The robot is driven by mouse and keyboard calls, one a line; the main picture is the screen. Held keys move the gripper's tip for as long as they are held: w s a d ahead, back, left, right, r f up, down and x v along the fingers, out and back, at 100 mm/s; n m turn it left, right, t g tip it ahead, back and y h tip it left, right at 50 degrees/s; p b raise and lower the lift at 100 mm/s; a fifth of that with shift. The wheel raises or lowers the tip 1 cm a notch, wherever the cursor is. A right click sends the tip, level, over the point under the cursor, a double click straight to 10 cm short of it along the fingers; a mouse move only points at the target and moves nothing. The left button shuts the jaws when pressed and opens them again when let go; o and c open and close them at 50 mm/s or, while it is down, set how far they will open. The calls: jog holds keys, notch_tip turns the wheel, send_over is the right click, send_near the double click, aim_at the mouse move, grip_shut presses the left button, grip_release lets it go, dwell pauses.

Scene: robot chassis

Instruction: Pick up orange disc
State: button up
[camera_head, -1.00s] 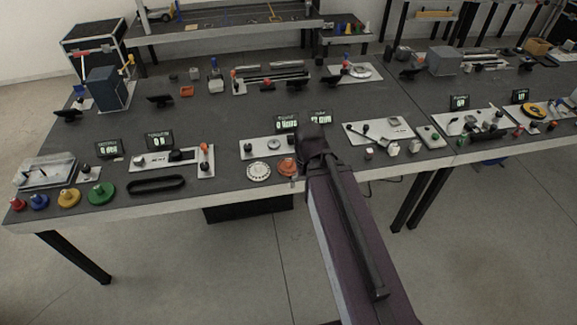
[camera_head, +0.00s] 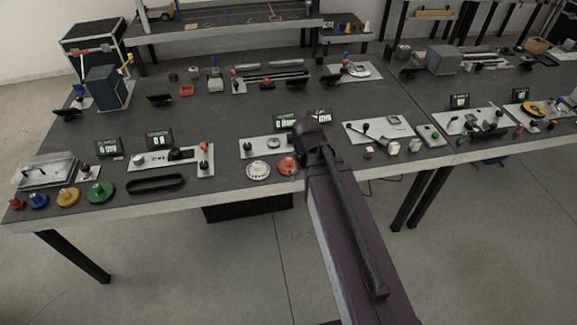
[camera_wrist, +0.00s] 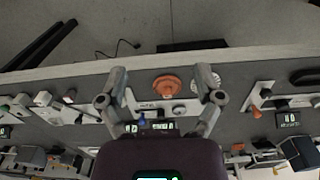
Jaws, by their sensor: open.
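The orange disc (camera_head: 287,166) lies on the dark table near its front edge, just left of the end of my arm, which hides part of the area behind it. In the wrist view the orange disc (camera_wrist: 167,86) shows whole, with a raised hub. My gripper (camera_wrist: 162,80) is open, its two fingers apart on either side of the disc in that view. The disc appears between the fingertips, and nothing is held. I cannot tell how high the fingers are above the disc. In the head view the fingers are hidden behind my arm.
A white round disc (camera_head: 259,170) lies close to the left of the orange one; it also shows near the right finger in the wrist view (camera_wrist: 194,86). A metal plate with knobs (camera_head: 255,146) lies behind them. A black belt loop (camera_head: 156,183) lies farther left.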

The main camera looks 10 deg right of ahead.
aim_at(289, 158)
jog(key=w+f+m+b, duration=0.3)
jog(key=w+m, duration=0.1)
jog(key=w, duration=0.9)
jog(key=w+f+m+b, duration=0.3)
jog(key=w+m, duration=0.1)
jog(key=w, duration=1)
jog(key=shift+f, duration=0.2)
jog(key=shift+s, duration=0.1)
notch_tip(289, 158, down, 9)
jog(key=b, duration=0.8)
jog(key=shift+r+b, duration=0.15)
jog(key=shift+b, duration=0.15)
jog(key=f+b, duration=0.3)
jog(key=shift+s+d+f, duration=0.1)
jog(key=shift+d+f, duration=0.05)
jog(key=shift+d, duration=0.15)
jog(key=shift+f+b, duration=0.95)
jog(key=shift+b, duration=0.15)
grip_shut()
